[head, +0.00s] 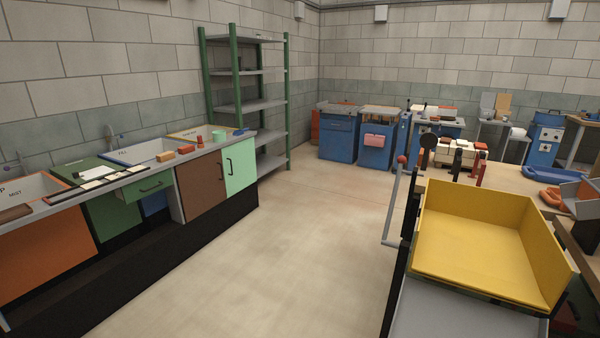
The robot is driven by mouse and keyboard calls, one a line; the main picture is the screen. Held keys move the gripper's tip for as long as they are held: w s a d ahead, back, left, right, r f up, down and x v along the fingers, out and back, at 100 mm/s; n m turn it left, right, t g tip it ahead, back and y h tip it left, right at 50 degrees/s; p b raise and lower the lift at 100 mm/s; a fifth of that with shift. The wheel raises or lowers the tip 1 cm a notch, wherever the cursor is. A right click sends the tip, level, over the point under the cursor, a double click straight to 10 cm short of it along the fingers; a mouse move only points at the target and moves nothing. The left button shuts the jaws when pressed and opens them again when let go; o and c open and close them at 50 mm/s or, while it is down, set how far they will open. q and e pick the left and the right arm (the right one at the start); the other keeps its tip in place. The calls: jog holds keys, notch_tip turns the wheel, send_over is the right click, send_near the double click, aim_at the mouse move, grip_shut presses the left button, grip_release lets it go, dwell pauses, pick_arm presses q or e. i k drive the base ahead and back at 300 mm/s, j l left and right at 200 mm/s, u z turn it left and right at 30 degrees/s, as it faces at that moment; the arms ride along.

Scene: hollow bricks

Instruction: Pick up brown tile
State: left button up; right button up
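A flat dark brown piece (14,213), which may be the brown tile, lies at the near left end of the counter (190,158), beside the orange-rimmed basin (25,186). Small orange-brown blocks (167,156) lie farther along the counter; I cannot tell whether any is a tile. Dark and pale flat pieces (97,178) lie on the counter between the basins. Neither of my grippers shows in the head view.
A yellow open tray (475,248) stands at the right, near a grey lever (391,215). Blue cabinets (338,138) stand at the back. The middle floor (270,250) is clear.

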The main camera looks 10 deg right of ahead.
aim_at(444, 140)
jog(key=i+j, duration=0.1)
jog(key=i, duration=2.1)
jog(key=i+z, duration=0.8)
jog(key=z, duration=0.15)
jog(key=i+j+z, duration=0.3)
jog(key=z, duration=0.2)
jog(key=i+j+z, duration=0.5)
jog(key=k+l, duration=0.1)
